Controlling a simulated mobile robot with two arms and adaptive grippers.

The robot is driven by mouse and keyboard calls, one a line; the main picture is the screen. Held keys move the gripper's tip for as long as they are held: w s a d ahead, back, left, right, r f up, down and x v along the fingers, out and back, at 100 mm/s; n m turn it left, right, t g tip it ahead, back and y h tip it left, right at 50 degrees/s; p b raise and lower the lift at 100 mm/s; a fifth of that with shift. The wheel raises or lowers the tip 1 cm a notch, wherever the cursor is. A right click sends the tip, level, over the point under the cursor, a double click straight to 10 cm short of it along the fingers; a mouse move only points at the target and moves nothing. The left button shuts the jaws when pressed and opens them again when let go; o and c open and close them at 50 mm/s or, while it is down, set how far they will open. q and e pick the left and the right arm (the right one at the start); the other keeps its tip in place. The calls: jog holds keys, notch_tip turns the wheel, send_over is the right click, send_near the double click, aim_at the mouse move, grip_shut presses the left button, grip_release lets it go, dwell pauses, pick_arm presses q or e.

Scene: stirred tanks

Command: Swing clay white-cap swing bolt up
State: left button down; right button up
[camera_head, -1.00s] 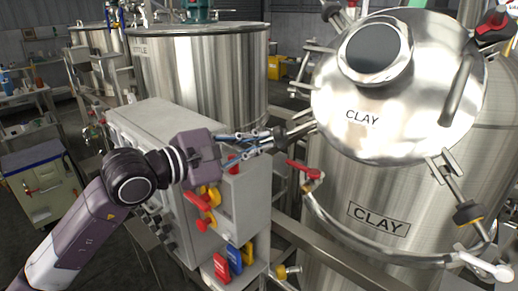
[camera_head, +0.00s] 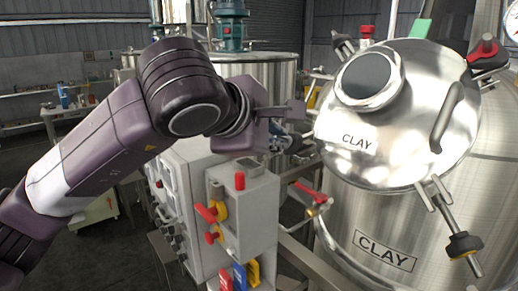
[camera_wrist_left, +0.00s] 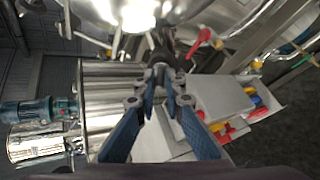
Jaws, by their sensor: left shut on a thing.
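The clay tank (camera_head: 350,215) stands at the right of the head view with its shiny lid (camera_head: 410,150) labelled CLAY. My left gripper (camera_head: 284,136) is at the lid's left side, in front of the grey box. In the left wrist view its blue fingers (camera_wrist_left: 158,78) come together on a dark swing bolt (camera_wrist_left: 161,44). The bolt's cap colour cannot be told, since the gripper hides most of it. Another swing bolt (camera_head: 463,243) with a dark nut and yellow part hangs at the lid's lower right. My right gripper is out of view.
A grey control box (camera_head: 245,215) with red and yellow handles stands below my left gripper. A red-handled valve (camera_head: 311,194) sticks out between box and tank. Another steel tank (camera_head: 265,72) stands behind. Open floor lies at the lower left.

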aim_at(297, 134)
pick_arm(q)
jog(key=shift+s+d+r+b, duration=0.45)
jog(key=shift+d+r+b, duration=0.1)
jog(key=shift+d+r, duration=0.15)
jog(key=shift+s+d+r, duration=0.25)
jog(key=shift+r, duration=0.15)
jog(key=c, duration=2.4)
grip_release()
jog(key=o, duration=0.3)
jog(key=shift+w+d, duration=0.1)
jog(key=shift+d, duration=0.1)
jog(key=shift+f, duration=0.25)
jog(key=v, duration=1.2)
jog(key=shift+a, duration=0.2)
